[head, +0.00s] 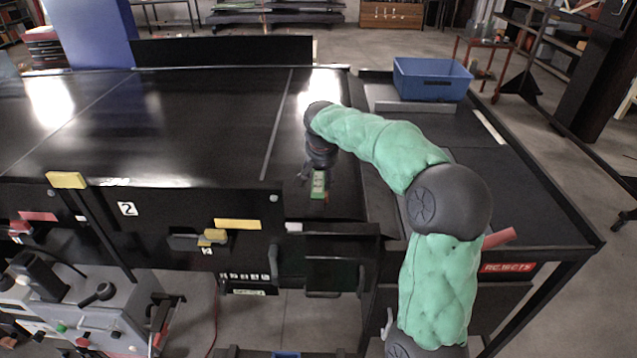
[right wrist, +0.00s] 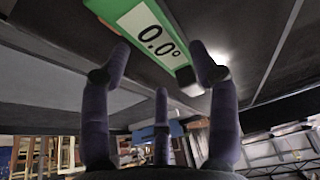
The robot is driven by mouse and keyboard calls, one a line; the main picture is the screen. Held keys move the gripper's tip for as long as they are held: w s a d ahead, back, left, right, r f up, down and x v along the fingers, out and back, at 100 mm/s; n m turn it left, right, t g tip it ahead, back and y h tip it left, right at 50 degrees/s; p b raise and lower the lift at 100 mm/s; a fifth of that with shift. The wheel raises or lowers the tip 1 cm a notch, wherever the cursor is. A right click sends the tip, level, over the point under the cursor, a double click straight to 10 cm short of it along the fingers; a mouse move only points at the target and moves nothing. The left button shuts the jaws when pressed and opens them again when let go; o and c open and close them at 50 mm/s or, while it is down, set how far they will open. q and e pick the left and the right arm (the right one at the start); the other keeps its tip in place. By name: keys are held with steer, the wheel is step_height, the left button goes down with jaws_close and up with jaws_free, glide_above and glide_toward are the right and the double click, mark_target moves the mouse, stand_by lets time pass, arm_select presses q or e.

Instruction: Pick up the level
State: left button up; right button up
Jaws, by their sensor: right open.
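The level (head: 318,184) is a small green bar on the dark conveyor surface, near its front right part. In the right wrist view the level (right wrist: 135,22) shows large at the top, with a pale display reading 0.0° and a dark end. My right gripper (head: 316,172) is over the level in the head view, partly hiding it. In the right wrist view its fingers (right wrist: 160,75) are spread apart, with tips close to the level on either side. I cannot tell whether they touch it. My left gripper is not in view.
A blue bin (head: 432,88) stands at the back of the side table marked "rejects" (head: 507,267). A red bar (head: 498,238) lies near that table's front. A low dark wall (head: 225,50) edges the conveyor's back. The conveyor's middle (head: 200,120) is clear.

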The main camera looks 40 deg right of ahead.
mark_target(321, 176)
steer(key=x, duration=0.5)
steer(key=shift+w+r, duration=0.15)
steer(key=shift+w, duration=0.15)
steer(key=shift+r, duration=0.1)
jaws_close()
steer(key=shift+r, duration=0.15)
steer(key=shift+r, duration=0.3)
step_height(321, 176, up, 2)
steer(key=shift+r, duration=0.1)
steer(key=s+a+r, duration=0.1)
steer(key=r, duration=0.1)
steer(key=s+a+r, duration=0.1)
steer(key=a+r, duration=0.1)
steer(key=s+a+r, duration=0.1)
steer(key=r, duration=0.1)
steer(key=shift+a+r+p, duration=0.2)
steer(key=shift+r+p, duration=0.1)
steer(key=s+a+r, duration=0.3)
steer(key=s+a, duration=0.2)
steer(key=a, duration=0.2)
